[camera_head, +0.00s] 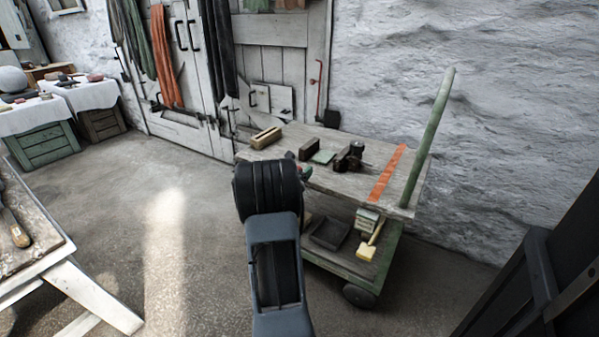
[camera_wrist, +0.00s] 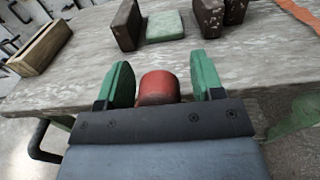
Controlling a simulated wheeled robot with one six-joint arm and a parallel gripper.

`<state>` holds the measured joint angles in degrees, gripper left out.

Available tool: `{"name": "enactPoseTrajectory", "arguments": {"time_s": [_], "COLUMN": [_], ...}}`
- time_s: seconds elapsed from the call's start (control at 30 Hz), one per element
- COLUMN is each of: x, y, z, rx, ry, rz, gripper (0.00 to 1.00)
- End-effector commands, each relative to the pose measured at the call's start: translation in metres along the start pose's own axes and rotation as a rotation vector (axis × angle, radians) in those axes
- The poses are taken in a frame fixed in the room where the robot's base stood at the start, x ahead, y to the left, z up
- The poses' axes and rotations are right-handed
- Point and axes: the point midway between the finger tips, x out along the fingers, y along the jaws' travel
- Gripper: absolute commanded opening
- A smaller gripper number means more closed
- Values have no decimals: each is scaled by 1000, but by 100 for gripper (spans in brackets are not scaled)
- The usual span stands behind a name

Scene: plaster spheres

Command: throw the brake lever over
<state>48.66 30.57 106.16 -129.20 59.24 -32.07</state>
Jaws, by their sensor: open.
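A red rounded knob (camera_wrist: 158,88), which looks like the grip of the brake lever, shows in the wrist view at the near edge of the cart top (camera_wrist: 95,75). My gripper (camera_wrist: 163,80) is open, with one green finger on each side of the knob and a gap visible on both sides. The lever's shaft is hidden below the gripper body. In the head view my gripper (camera_head: 305,172) is at the near side of the cart (camera_head: 352,186), and my arm hides the lever there.
The cart top bears a tan wooden box (camera_head: 265,138), a green block (camera_head: 323,156), dark blocks (camera_head: 349,157) and an orange strip (camera_head: 387,172). A green pole (camera_head: 432,130) rises at its right end. A black tray (camera_head: 330,233) lies below.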

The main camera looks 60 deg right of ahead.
Motion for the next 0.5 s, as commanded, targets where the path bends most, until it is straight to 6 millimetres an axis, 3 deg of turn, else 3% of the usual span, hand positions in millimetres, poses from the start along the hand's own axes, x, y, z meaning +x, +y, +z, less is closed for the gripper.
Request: {"name": "enactPoseTrajectory", "arguments": {"time_s": [0.3,0.5], "x": [2,2], "y": [0,0], "z": [0,0], "rx": [0,0], "ry": [0,0], "rz": [0,0], "gripper": [61,43]}}
